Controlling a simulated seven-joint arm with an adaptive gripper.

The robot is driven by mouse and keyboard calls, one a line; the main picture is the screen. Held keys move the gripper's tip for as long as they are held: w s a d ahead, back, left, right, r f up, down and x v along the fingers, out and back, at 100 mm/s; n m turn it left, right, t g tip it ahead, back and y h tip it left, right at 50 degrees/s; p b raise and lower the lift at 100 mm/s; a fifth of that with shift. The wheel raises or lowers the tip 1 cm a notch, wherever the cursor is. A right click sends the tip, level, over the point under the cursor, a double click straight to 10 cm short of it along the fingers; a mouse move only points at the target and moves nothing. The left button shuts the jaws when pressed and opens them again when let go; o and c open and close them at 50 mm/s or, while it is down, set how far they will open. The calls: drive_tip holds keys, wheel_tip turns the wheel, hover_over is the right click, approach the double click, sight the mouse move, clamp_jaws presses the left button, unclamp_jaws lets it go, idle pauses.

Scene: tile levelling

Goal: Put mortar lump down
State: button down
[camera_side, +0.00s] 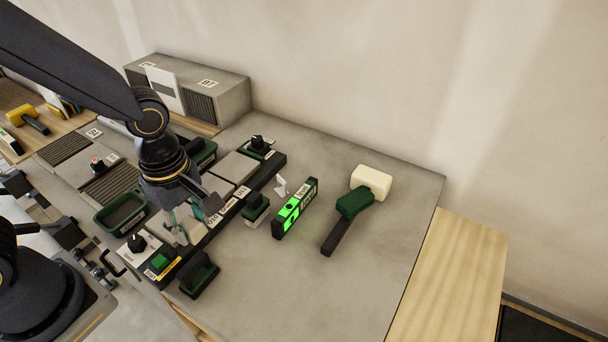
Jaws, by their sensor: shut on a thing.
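My gripper (193,213) points down over the near left part of the dark station (273,168), close above its pale tiles. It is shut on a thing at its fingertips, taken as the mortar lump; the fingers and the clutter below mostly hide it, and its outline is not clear. Pale square tiles (235,167) lie in the station behind the gripper. I cannot tell whether the lump touches the surface below it.
A green-lit level (295,208) stands to the right, and a mallet with a cream head (371,182) lies beyond it. A dark green tray (122,212) is left of the gripper. A black-handled green tool (199,275) sits in front.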

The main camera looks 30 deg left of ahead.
drive_tip(key=w+a+f+m, duration=0.1)
drive_tip(key=w+a+m, duration=0.1)
drive_tip(key=w, duration=0.1)
drive_tip(key=w+a+f+m, duration=0.1)
drive_tip(key=w+a+m, duration=0.1)
drive_tip(key=w+a, duration=0.1)
drive_tip(key=w+a+m, duration=0.2)
drive_tip(key=w+m, duration=0.1)
drive_tip(key=shift+w+a+f, duration=0.1)
drive_tip(key=shift+a+f, duration=0.25)
drive_tip(key=shift+f, duration=0.05)
drive_tip(key=w+m, duration=0.1)
drive_tip(key=m, duration=0.1)
drive_tip(key=w+a+m, duration=0.1)
drive_tip(key=m, duration=0.1)
drive_tip(key=w+m, duration=0.2)
drive_tip(key=shift+a+f+m, duration=0.1)
drive_tip(key=shift+a+m, duration=0.2)
drive_tip(key=shift+a, duration=0.1)
drive_tip(key=shift+w+m, duration=0.3)
drive_tip(key=shift+m, duration=0.5)
drive_tip(key=m, duration=0.2)
drive_tip(key=shift+r+m, duration=0.2)
drive_tip(key=shift+m, duration=0.1)
